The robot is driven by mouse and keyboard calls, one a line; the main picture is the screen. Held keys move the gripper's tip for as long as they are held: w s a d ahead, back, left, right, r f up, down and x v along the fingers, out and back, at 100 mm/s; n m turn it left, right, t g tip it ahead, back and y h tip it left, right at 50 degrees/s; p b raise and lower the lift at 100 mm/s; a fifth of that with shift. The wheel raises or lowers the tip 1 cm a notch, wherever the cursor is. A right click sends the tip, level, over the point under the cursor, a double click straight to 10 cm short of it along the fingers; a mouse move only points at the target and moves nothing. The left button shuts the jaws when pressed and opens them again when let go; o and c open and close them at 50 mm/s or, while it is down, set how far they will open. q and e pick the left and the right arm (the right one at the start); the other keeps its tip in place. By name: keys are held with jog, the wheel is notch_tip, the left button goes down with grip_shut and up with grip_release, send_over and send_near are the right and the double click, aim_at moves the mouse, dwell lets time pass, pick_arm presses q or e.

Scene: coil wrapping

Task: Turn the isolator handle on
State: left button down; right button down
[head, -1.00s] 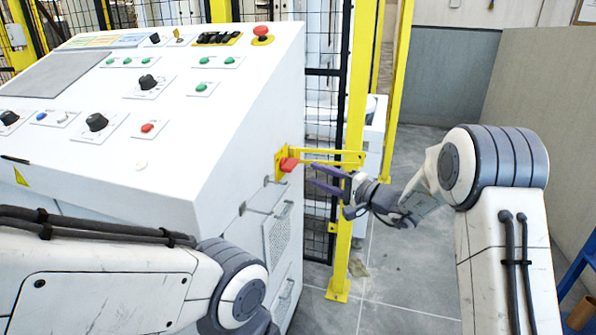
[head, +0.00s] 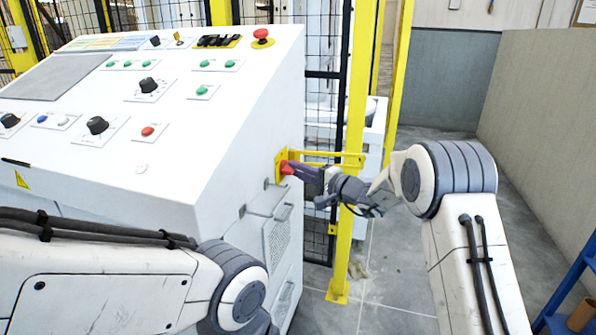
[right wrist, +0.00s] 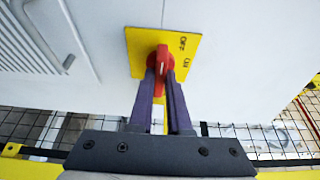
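The red isolator handle (head: 286,168) sits on a yellow plate (head: 279,160) on the right side of the white control cabinet. In the right wrist view the red handle (right wrist: 162,60) stands roughly upright on its yellow plate (right wrist: 140,42), which bears OFF and ON lettering along its right part. My right gripper (head: 294,168) is at the handle. Its two purple fingers (right wrist: 161,80) lie close on either side of the handle and look shut on it; they partly hide its lower end. My left arm crosses the lower left of the head view, but its gripper is out of view.
The sloped cabinet top (head: 205,120) carries buttons, black knobs and a red emergency stop (head: 261,38). A yellow bracket and a yellow fence post (head: 352,130) stand close beside my right gripper. Open grey floor (head: 400,270) lies to the right.

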jog(key=shift+m, duration=0.3)
jog(key=shift+w+d+r+m+g+h+p, duration=0.15)
jog(key=shift+m+g+p, duration=1.1)
jog(key=shift+m+p, duration=1.35)
jog(key=shift+w+r+m+g+h+p, duration=0.15)
jog(key=shift+m+g+p, duration=1.35)
jog(key=shift+p, duration=2.05)
jog(key=shift+w+d+r+m+g+h+p, duration=0.15)
jog(key=shift+m+g+p, duration=0.8)
jog(key=shift+m+p, duration=1.8)
jog(key=shift+a+n+p, duration=0.1)
jog(key=shift+n+p, duration=0.15)
jog(key=shift+p, duration=0.1)
jog(key=c, duration=0.9)
grip_release()
jog(key=shift+o, duration=0.2)
jog(key=b+v, duration=0.1)
jog(key=v, duration=0.9)
